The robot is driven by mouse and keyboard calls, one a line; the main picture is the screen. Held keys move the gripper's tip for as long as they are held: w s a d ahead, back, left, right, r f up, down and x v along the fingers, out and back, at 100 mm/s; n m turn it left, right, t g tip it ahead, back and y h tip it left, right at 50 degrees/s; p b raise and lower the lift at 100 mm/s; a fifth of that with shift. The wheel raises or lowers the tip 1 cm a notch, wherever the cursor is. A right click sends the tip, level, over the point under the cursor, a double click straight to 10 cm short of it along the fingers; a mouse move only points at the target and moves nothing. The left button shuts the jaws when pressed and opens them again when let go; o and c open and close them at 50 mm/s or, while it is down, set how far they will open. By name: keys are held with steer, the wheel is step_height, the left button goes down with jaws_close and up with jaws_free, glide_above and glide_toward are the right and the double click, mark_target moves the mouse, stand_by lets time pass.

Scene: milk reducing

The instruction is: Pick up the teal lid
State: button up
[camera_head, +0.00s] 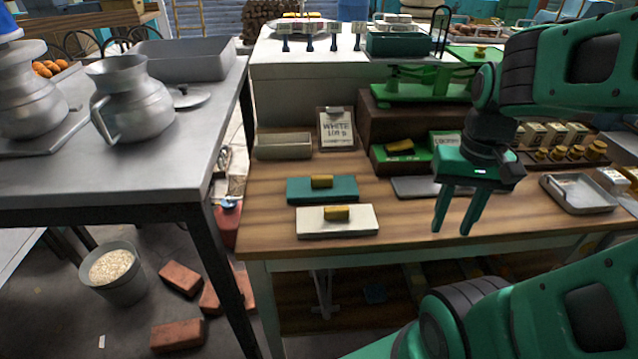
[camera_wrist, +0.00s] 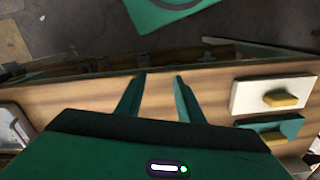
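The teal lid (camera_head: 308,190) is a flat slab with a yellow block handle, lying on the wooden table just behind a similar white lid (camera_head: 355,224). In the wrist view the teal lid (camera_wrist: 288,129) is at the lower right, partly cut off by the frame edge and my gripper's body, beside the white lid (camera_wrist: 250,96). My gripper (camera_head: 452,231) points down over the right part of the table, to the right of both lids. Its two fingers (camera_wrist: 161,76) are apart with nothing between them.
A grey open box (camera_head: 284,146) and a sign (camera_head: 337,128) stand behind the lids. A green scale (camera_head: 420,90) on a brown stand and a metal tray (camera_head: 580,194) are to the right. The table's front edge lies close before the white lid.

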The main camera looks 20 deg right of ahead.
steer(key=shift+s+a+r+m, duration=0.1)
steer(key=shift+r+m, duration=0.05)
steer(key=shift+r, duration=0.2)
steer(key=shift+s+a+r+m, duration=0.1)
steer(key=shift+r+m, duration=0.05)
steer(key=shift+r, duration=0.2)
steer(key=w+a+r+m, duration=0.2)
steer(key=w+r+m, duration=0.1)
steer(key=w, duration=0.3)
steer(key=w+a+r+m, duration=0.3)
steer(key=w+m, duration=0.1)
steer(key=w, duration=0.2)
step_height(320, 180, up, 4)
steer(key=m, duration=0.8)
glide_above(322, 177)
step_height(322, 177, down, 10)
steer(key=shift+w+f, duration=0.15)
steer(key=shift+f, duration=0.05)
jaws_close()
